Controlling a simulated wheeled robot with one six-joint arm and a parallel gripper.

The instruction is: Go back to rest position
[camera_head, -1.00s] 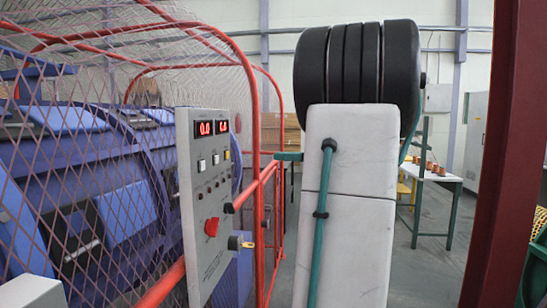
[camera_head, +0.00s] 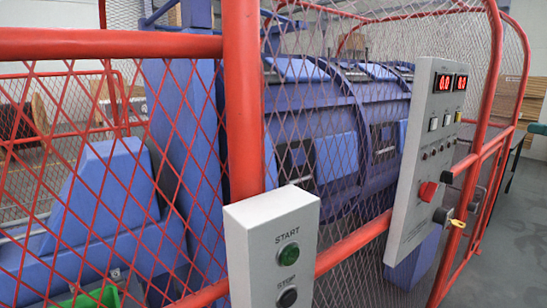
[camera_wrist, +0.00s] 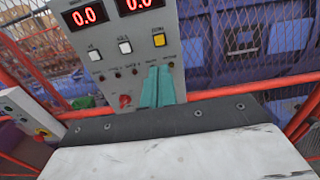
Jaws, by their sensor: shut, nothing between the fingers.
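In the wrist view my gripper (camera_wrist: 158,87) shows as two teal fingers side by side with no gap and nothing between them. They appear in front of the lower part of the grey control panel (camera_wrist: 185,62); whether they touch it cannot be told. The panel also stands at the right in the head view (camera_head: 422,150), with two lit red displays, buttons, a red knob and a key below. In the wrist view both displays read 0.0. My gripper is not seen in the head view.
A red-framed mesh cage (camera_head: 243,100) encloses the blue strander (camera_head: 335,155). A grey box (camera_head: 272,250) with a green START and a black STOP button stands close in front; it shows at the left in the wrist view (camera_wrist: 22,105). Open floor (camera_head: 510,235) lies at the right.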

